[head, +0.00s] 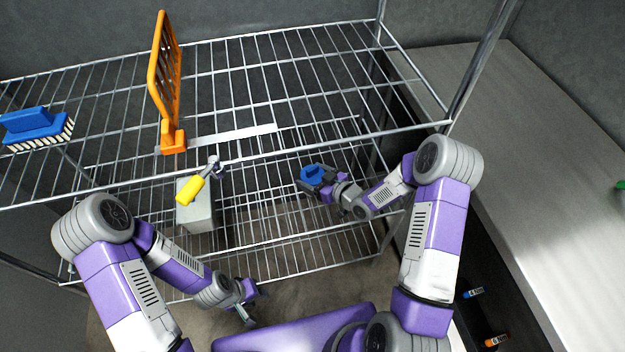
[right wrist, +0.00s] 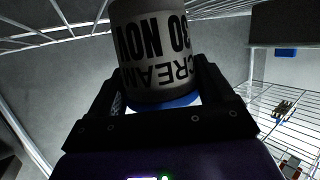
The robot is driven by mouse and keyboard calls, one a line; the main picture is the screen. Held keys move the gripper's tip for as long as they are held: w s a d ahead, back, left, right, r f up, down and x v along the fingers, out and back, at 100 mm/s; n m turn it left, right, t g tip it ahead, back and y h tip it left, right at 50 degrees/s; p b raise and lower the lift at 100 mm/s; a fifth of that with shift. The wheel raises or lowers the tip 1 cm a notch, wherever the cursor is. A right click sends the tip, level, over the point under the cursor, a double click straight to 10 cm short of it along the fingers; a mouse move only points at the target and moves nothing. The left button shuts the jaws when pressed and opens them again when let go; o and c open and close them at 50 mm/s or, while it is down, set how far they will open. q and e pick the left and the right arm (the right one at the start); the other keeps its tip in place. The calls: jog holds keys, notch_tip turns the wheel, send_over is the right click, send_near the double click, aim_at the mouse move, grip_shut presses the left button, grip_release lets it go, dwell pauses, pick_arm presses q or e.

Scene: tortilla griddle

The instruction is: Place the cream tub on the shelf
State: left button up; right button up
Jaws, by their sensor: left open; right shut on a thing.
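The cream tub (right wrist: 152,45) is pale with dark print reading "CREAM" and "30 NOV", and has a blue lid (right wrist: 170,104). My right gripper (head: 318,184) is shut on it, with a finger on either side in the right wrist view. In the head view the tub's blue lid (head: 312,173) shows just below the front edge of the upper wire shelf (head: 330,70), over the lower wire shelf (head: 300,238). I cannot tell whether the tub touches any shelf. My left gripper (head: 250,302) is open and empty, low in front of the rack.
On the upper shelf are a blue brush (head: 35,125), an orange upright slotted tool (head: 166,90) and a metal strip (head: 235,134). A yellow-handled tool (head: 192,190) is near the front edge, above a pale box (head: 197,215). A grey counter (head: 540,170) stands right.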

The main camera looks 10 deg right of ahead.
jog(key=shift+f, duration=0.4)
jog(key=shift+r, duration=0.15)
jog(key=o, duration=1.2)
jog(key=shift+f, duration=0.2)
jog(key=shift+c, duration=0.2)
jog(key=shift+r, duration=0.2)
jog(key=p+v, duration=0.3)
jog(key=v, duration=0.9)
